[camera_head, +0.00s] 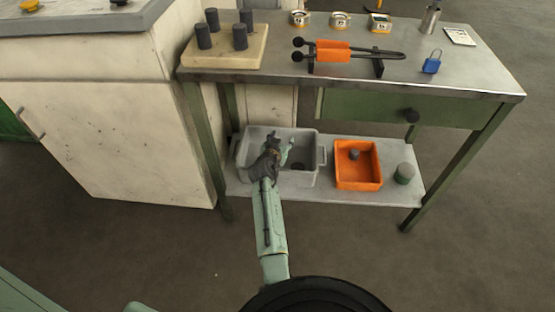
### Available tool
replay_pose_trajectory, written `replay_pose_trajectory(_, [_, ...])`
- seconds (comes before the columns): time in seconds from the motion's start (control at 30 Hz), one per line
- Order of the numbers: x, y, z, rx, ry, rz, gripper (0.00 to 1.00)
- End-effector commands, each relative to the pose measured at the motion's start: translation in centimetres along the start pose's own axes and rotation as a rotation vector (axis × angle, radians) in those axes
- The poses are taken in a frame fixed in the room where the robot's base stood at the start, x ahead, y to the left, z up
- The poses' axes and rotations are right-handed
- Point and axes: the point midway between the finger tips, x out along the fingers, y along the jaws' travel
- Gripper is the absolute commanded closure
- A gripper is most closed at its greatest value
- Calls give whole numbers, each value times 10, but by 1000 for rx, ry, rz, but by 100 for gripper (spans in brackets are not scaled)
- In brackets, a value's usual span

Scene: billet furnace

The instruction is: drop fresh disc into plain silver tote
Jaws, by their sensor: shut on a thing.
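The plain silver tote (246,160) is a grey open bin on the low shelf, left of the orange tote. My gripper (284,148) is over the tote, reaching in from the front, and hides part of its left and middle. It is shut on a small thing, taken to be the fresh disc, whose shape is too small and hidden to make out. A dark round patch shows on the tote's floor right of my gripper; I cannot tell what it is.
The orange tote (359,184) holds a small grey piece. A grey-green can (404,173) stands right of it. The bench top (470,85) overhangs the shelf behind, with dark cylinders on a pale block (245,60), orange-handled tongs (332,52) and a blue padlock (432,65).

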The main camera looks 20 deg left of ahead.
Motion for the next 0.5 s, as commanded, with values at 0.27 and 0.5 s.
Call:
replay_pose_trajectory(0.27, [5, -1, 10, -1, 5, -2, 95])
replay_pose_trajectory(0.5, [5, 0, 10, 0, 4, -1, 45])
